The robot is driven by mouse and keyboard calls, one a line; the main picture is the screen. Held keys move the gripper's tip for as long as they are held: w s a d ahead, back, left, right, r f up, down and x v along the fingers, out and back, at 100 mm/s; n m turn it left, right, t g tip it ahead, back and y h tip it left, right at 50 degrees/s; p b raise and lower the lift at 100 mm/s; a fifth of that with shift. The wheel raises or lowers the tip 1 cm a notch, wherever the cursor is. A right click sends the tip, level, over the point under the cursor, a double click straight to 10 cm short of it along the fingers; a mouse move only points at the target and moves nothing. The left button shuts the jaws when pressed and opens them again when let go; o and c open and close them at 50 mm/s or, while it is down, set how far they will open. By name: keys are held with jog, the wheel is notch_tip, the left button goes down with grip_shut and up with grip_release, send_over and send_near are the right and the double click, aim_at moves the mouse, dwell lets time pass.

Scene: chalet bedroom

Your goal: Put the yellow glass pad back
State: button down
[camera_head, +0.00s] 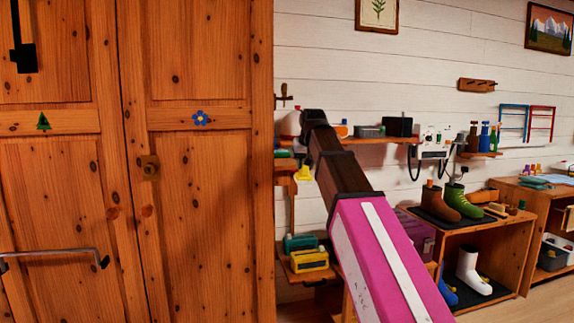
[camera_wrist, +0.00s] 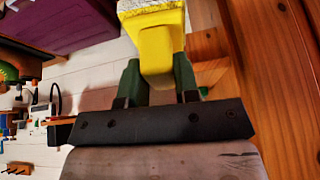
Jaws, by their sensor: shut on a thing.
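The yellow glass pad (camera_wrist: 160,45) is in my gripper (camera_wrist: 157,70) in the wrist view. It has a yellow body and a pale, rough strip at its far end, cut off by the top edge. The two dark green fingers press on it from both sides. In the head view, a small yellow shape (camera_head: 303,174) shows just left of my arm, beside the wooden wall shelf; I cannot tell for sure that it is the pad. My gripper's fingers cannot be made out in that view.
A tall wooden wardrobe (camera_head: 200,220) fills the left, close to my arm. A low shelf holds a yellow box (camera_head: 309,261) and a teal box (camera_head: 300,242). A wall shelf (camera_head: 375,140) runs behind my arm. Boots (camera_head: 437,203) stand on a wooden rack at right.

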jog(key=s+a+r+n+g, duration=0.1)
jog(key=s+a+r, duration=0.1)
jog(key=s+r, duration=0.25)
jog(key=w+a, duration=0.1)
jog(key=w, duration=0.4)
jog(key=w+a, duration=0.2)
jog(key=w, duration=0.4)
jog(key=w+a, duration=0.1)
jog(key=w, duration=0.5)
jog(key=shift+w+a+r, duration=0.2)
jog(key=shift+w+a, duration=0.05)
jog(key=shift+a, duration=0.1)
jog(key=shift+w+f, duration=0.1)
jog(key=c, duration=0.8)
grip_release()
jog(key=shift+c, duration=0.2)
jog(key=a+v, duration=0.1)
jog(key=v, duration=0.4)
send_over(297, 178)
jog(key=shift+w+a, duration=0.1)
jog(key=shift+w, duration=0.1)
